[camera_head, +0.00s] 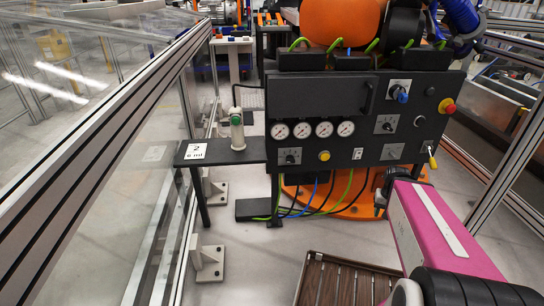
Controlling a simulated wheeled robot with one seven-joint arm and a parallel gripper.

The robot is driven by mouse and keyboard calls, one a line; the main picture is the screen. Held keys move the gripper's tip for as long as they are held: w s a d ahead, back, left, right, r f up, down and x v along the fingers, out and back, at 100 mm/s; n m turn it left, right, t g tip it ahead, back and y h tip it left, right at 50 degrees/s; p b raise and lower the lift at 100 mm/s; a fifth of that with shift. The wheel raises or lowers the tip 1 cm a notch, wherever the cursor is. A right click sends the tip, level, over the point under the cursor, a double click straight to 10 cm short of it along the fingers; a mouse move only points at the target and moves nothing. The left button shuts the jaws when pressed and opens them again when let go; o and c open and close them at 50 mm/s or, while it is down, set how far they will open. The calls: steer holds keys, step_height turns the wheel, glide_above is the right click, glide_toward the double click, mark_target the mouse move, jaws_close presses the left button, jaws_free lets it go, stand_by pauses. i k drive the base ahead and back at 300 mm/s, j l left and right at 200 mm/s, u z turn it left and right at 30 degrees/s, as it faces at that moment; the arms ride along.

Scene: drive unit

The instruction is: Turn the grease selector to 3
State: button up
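The dark control panel (355,105) stands ahead and carries several dial-type selectors on pale plates. One black selector (289,157) is at the lower left, one (388,125) at the right middle, and one (391,152) below it. A blue knob (399,94) is at the upper right. The labels are too small to read, so I cannot tell which is the grease selector or where it points. My gripper (381,203) is a small dark shape at the end of my pink arm, low in front of the panel's right part. Its fingers are not clear, and no contact with a selector shows.
Several gauges (323,129), a yellow button (324,156), a red-and-yellow stop button (447,106) and a yellow-handled switch (431,158) share the panel. A side shelf (224,150) holds a pale cylinder (237,130). Railings flank both sides. A slatted crate (345,280) lies in front.

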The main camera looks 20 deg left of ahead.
mark_target(290, 159)
steer(key=u, duration=1)
